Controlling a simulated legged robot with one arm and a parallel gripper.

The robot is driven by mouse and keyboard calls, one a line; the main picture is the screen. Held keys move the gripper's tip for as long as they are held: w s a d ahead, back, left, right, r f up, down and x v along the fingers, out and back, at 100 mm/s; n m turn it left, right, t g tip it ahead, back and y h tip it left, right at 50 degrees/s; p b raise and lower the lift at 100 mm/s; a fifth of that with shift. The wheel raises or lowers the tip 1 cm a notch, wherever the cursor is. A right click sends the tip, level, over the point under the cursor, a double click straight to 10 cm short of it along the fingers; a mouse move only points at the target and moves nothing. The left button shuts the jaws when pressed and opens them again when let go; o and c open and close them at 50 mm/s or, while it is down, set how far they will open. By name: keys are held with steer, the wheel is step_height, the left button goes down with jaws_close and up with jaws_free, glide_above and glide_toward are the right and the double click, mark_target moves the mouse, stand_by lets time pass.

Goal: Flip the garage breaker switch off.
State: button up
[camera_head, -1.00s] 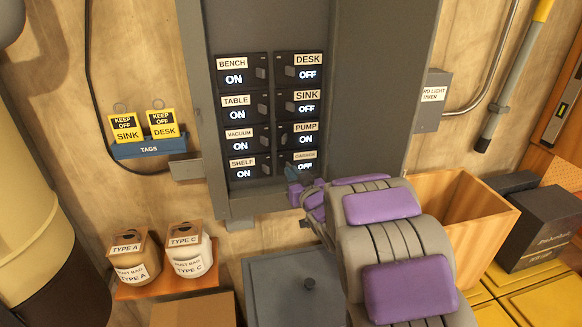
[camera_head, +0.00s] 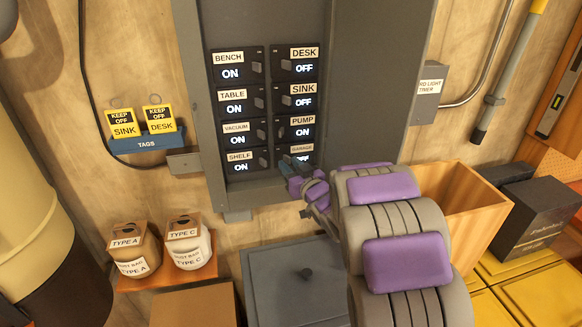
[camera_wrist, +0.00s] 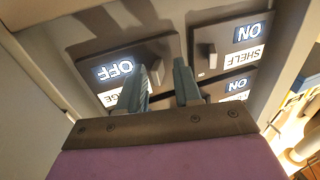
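The garage breaker (camera_head: 308,160) is the bottom one in the right column of the grey panel. Its display reads OFF, partly covered by my gripper in the head view. In the wrist view the picture is upside down, and the garage breaker (camera_wrist: 90,60) shows OFF with a cut-off label. My gripper (camera_head: 290,163) is at this breaker's lower left. In the wrist view, the two fingers of my gripper (camera_wrist: 163,66) are apart, with the dark switch lever close to the gap between them. I cannot tell whether they touch it.
The shelf breaker (camera_head: 244,162) beside it reads ON; it also shows in the wrist view (camera_wrist: 232,58). Desk (camera_head: 299,62) and sink (camera_head: 299,95) breakers read OFF. A grey cabinet (camera_head: 290,290) and a wooden bin (camera_head: 470,215) stand below the panel.

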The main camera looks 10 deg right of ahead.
steer(key=shift+s, duration=0.1)
steer(key=v, duration=0.7)
steer(key=shift+p, duration=0.3)
steer(key=shift+s+d+f, duration=0.1)
steer(key=shift+f, duration=0.05)
